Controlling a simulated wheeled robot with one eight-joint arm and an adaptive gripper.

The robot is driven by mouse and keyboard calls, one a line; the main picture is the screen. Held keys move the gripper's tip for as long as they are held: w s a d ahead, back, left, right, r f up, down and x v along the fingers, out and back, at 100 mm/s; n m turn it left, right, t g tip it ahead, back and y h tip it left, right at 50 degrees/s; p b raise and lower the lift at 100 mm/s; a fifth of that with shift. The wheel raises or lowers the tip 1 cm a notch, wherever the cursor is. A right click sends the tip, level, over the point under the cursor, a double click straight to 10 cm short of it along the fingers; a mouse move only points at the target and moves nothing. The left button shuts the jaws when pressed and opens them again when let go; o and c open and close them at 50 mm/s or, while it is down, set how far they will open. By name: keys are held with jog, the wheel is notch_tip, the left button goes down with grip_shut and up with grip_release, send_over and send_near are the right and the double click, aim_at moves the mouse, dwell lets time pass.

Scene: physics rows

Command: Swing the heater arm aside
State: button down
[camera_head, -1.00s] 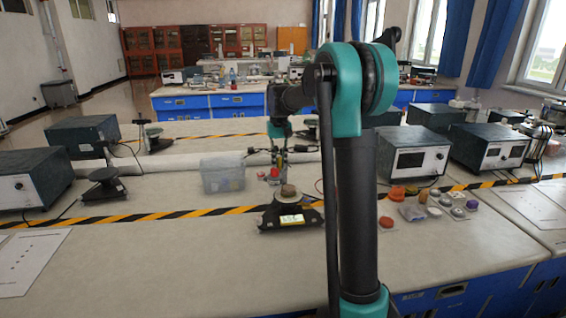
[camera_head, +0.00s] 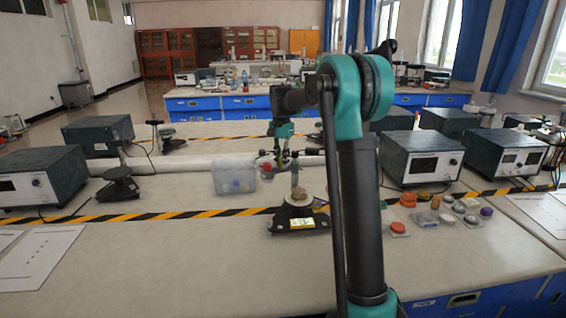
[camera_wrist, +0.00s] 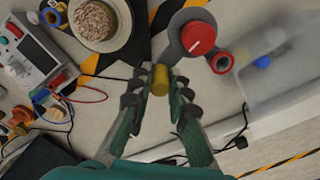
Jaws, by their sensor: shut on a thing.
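My gripper (camera_wrist: 160,86) is shut on a small yellow cylinder (camera_wrist: 160,78) in the wrist view, with a fingertip on each side. The cylinder sits by a grey arm (camera_wrist: 176,65) that carries a red dial (camera_wrist: 198,37), which seems to be the heater arm; how the two join is partly hidden. In the head view my gripper (camera_head: 283,164) is small and far off, beside a red part (camera_head: 266,168). A low black stand (camera_head: 300,226) with a lit display stands in front of it. A pale round dish (camera_wrist: 93,26) with a brown, grainy lump on it shows at the wrist view's upper left.
A translucent box (camera_head: 234,177) stands left of my gripper. Several small coloured items, such as an orange one (camera_head: 408,200), lie to the right. A meter box (camera_head: 420,160) stands behind them. Wires (camera_wrist: 70,110) lie at the wrist view's left.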

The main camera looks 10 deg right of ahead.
jog(key=shift+w+a+m, duration=0.1)
jog(key=shift+w+m, duration=0.15)
jog(key=shift+m, duration=0.25)
jog(key=c, duration=1.4)
grip_release()
jog(key=shift+c, duration=0.2)
notch_tip(320, 180, up, 12)
jog(key=shift+s, duration=0.15)
